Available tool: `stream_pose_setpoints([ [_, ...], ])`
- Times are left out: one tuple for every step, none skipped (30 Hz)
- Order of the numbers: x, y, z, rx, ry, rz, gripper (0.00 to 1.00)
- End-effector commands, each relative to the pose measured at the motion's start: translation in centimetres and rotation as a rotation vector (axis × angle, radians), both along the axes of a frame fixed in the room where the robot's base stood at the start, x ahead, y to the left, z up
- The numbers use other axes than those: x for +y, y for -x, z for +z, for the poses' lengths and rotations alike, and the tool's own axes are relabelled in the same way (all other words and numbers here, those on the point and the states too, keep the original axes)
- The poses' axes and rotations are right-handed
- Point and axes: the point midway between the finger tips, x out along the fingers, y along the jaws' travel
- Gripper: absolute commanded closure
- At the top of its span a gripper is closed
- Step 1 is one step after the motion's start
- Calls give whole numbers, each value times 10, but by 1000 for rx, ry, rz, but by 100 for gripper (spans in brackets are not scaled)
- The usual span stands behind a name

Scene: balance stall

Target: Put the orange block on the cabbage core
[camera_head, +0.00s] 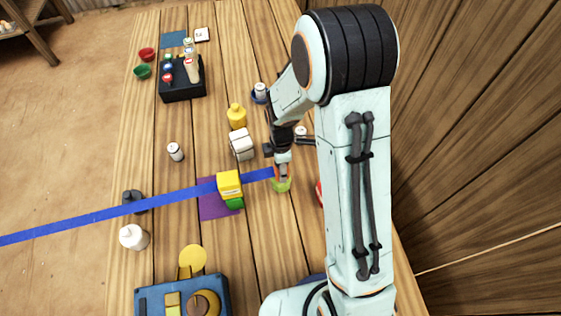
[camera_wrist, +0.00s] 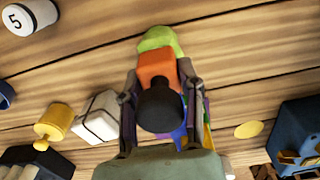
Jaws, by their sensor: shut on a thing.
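My gripper (camera_head: 282,170) is shut on the orange block (camera_wrist: 157,66), with one finger on each side of it in the wrist view. The light green cabbage core (camera_wrist: 160,40) shows just past the block in that view. In the head view the core (camera_head: 282,186) is on the table directly below my fingertips, with a little orange showing above it. The block looks very close to the core; I cannot tell whether they touch. A dark rounded thing (camera_wrist: 160,110) hides part of the near side of the block in the wrist view.
A long blue strip (camera_head: 100,215) runs left from near my gripper. A white block (camera_head: 242,146) and a yellow bottle-like piece (camera_head: 237,116) stand behind. A blue tray (camera_head: 148,303) is at the front.

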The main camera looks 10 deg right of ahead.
Motion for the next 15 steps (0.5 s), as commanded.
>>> stream_pose_setpoints([
  [0,0,0,0,0,0,100],
  [0,0,0,-1,0,0,100],
  [0,0,0,-1,0,0,100],
  [0,0,0,-1,0,0,100],
  [0,0,0,-1,0,0,100],
  [0,0,0,0,0,0,100],
  [0,0,0,0,0,0,100],
  [0,0,-1,0,0,0,100],
  [0,0,-2,1,0,0,100],
  [0,0,-3,1,0,0,100],
  [0,0,-3,0,0,0,58],
  [0,0,-3,0,0,0,45],
  [0,0,-3,0,0,0,38],
  [0,0,-3,0,0,0,38],
  [0,0,-3,0,0,0,38],
])
